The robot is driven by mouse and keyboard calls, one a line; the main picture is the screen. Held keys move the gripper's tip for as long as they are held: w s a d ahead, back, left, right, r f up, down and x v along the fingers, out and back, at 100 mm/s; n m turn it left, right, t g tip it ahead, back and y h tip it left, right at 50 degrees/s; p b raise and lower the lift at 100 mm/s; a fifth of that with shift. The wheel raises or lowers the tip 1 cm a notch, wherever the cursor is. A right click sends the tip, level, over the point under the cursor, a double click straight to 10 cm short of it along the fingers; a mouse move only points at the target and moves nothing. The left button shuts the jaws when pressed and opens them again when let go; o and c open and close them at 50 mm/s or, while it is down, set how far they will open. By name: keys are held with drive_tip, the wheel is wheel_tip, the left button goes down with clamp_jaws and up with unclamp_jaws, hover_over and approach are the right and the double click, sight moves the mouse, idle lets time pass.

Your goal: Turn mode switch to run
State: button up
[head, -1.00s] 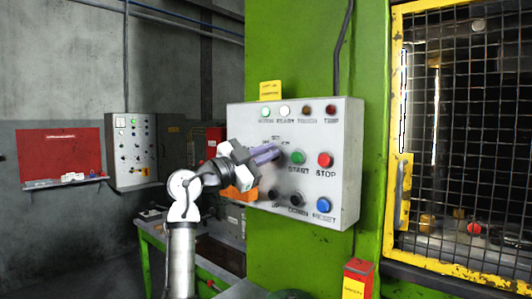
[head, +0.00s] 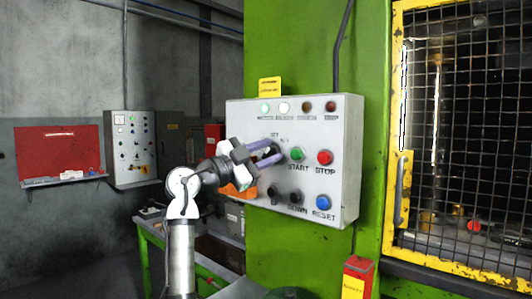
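The grey control panel (head: 243,112) is mounted on the green press column. Its mode switch (head: 275,149) is a dark knob left of the green START button, under small SET and RUN lettering. My gripper (head: 272,152) is at the panel's left part, in front of this switch. Its two purple fingers stand apart, one above the other, with the dark knob showing between or just behind their tips. I cannot tell whether they touch it. The knob's pointer direction is hidden.
Close by are the START button (head: 297,153), red STOP button (head: 325,157), blue RESET button (head: 323,202) and two dark knobs below. Indicator lamps run along the top. A yellow-framed mesh guard (head: 460,120) is at the right, and a red post (head: 357,278) stands below the panel.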

drive_tip(key=shift+s+a+r, duration=0.1)
drive_tip(key=shift+s+a, duration=0.05)
drive_tip(key=shift+s, duration=0.1)
drive_tip(key=b+v, duration=0.4)
drive_tip(key=v, duration=0.9)
drive_tip(key=shift+a, duration=0.15)
